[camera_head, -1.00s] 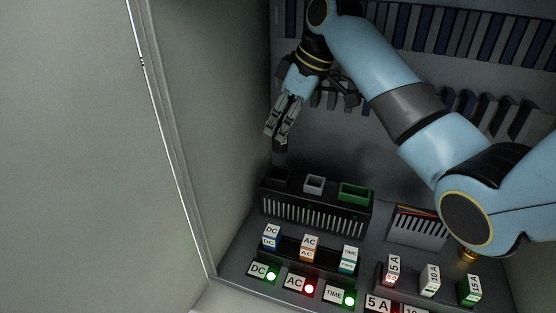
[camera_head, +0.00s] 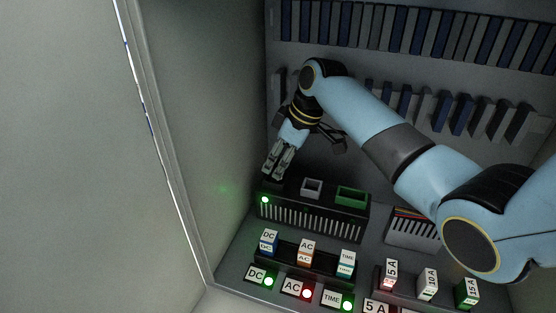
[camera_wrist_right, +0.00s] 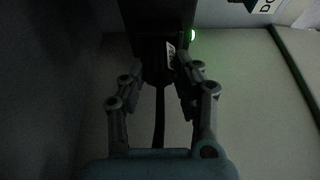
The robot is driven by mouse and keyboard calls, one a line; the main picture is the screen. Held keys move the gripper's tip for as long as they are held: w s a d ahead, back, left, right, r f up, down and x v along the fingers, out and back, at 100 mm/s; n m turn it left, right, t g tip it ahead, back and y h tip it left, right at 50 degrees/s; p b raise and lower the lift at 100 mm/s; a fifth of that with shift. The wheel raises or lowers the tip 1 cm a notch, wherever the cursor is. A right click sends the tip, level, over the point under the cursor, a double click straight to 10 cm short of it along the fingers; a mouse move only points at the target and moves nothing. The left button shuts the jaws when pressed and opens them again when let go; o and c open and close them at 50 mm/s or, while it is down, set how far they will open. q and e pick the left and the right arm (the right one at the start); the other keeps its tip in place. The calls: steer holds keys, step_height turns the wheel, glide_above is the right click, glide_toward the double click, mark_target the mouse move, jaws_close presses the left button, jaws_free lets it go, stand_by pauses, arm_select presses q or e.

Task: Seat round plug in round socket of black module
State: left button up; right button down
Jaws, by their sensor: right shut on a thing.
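The black module (camera_head: 313,219) has a row of sockets on top: a dark one at its left end, a grey one (camera_head: 311,187) and a green one (camera_head: 352,194). My right gripper (camera_head: 270,176) points down at the dark left socket and covers it in the head view. In the right wrist view, the gripper (camera_wrist_right: 160,70) is shut on a dark plug (camera_wrist_right: 155,72) with a small white label and a cable trailing back. The plug's front end meets the dark module; its depth in the socket is hidden. The plug's shape cannot be told. My left gripper is not in view.
A green light (camera_head: 265,199) glows on the module's left end. The cabinet's side wall (camera_head: 215,130) stands close left of the gripper. Labelled blocks (camera_head: 307,251) and lit indicators stand in front. Rows of grey and blue parts (camera_head: 400,30) line the back.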

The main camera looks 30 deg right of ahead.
steer(key=c, duration=1)
jaws_free()
steer(key=shift+f, duration=0.1)
steer(key=shift+o, duration=0.2)
steer(key=v, duration=1.2)
steer(key=shift+b, duration=0.45)
steer(key=shift+s, duration=0.1)
